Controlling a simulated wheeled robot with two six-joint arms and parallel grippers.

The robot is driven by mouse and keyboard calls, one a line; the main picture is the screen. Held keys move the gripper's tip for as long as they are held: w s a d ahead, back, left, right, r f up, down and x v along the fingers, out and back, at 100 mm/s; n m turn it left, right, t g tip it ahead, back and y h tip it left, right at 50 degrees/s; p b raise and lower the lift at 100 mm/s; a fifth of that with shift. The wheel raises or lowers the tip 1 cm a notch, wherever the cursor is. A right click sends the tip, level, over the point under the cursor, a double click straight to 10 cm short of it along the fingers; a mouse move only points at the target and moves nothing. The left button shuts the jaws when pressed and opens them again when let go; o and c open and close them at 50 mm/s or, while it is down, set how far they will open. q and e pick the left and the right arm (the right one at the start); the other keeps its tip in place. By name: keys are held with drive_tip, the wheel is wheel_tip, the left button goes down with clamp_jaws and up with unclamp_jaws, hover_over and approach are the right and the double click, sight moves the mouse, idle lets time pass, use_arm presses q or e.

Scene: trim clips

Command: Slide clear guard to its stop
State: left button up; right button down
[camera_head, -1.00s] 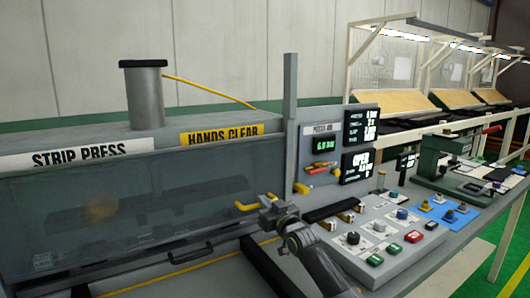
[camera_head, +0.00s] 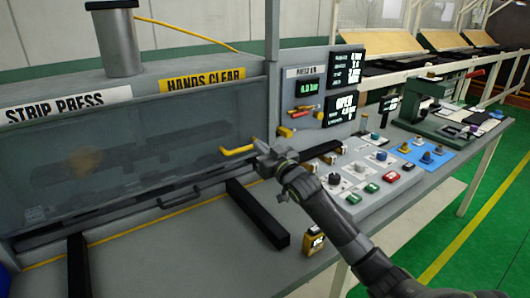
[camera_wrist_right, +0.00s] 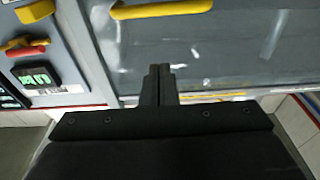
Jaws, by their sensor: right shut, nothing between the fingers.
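The clear guard (camera_head: 120,155) is a see-through panel across the front of the strip press, with dark shapes dimly visible behind it. A black handle (camera_head: 181,193) is on its lower edge. My right gripper (camera_head: 262,152) is shut and empty near the panel's right end, close to a yellow bar handle (camera_head: 238,150). In the wrist view the shut fingers (camera_wrist_right: 160,74) point toward the grey press surface, with the yellow bar (camera_wrist_right: 160,9) beyond their tips. I cannot tell whether they touch anything. My left gripper is out of view.
A button panel (camera_head: 352,205) stands on the bench under and right of my right arm. Displays (camera_head: 346,65) are on the upright panel behind. Black rails (camera_head: 258,215) cross the bench front. A blue mat (camera_head: 420,153) and a green press (camera_head: 428,115) lie further right.

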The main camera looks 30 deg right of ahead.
drive_tip(key=s+a+r+g+p, duration=0.3)
drive_tip(key=a+r+g+p, duration=0.15)
drive_tip(key=a+p, duration=0.25)
drive_tip(key=w+f+p, duration=0.3)
drive_tip(key=w+f, duration=0.3)
drive_tip(key=w, duration=0.3)
drive_tip(key=shift+w+d+t, duration=0.25)
drive_tip(key=shift+w+t, duration=0.05)
drive_tip(key=shift+t, duration=0.15)
drive_tip(key=shift+f, duration=0.15)
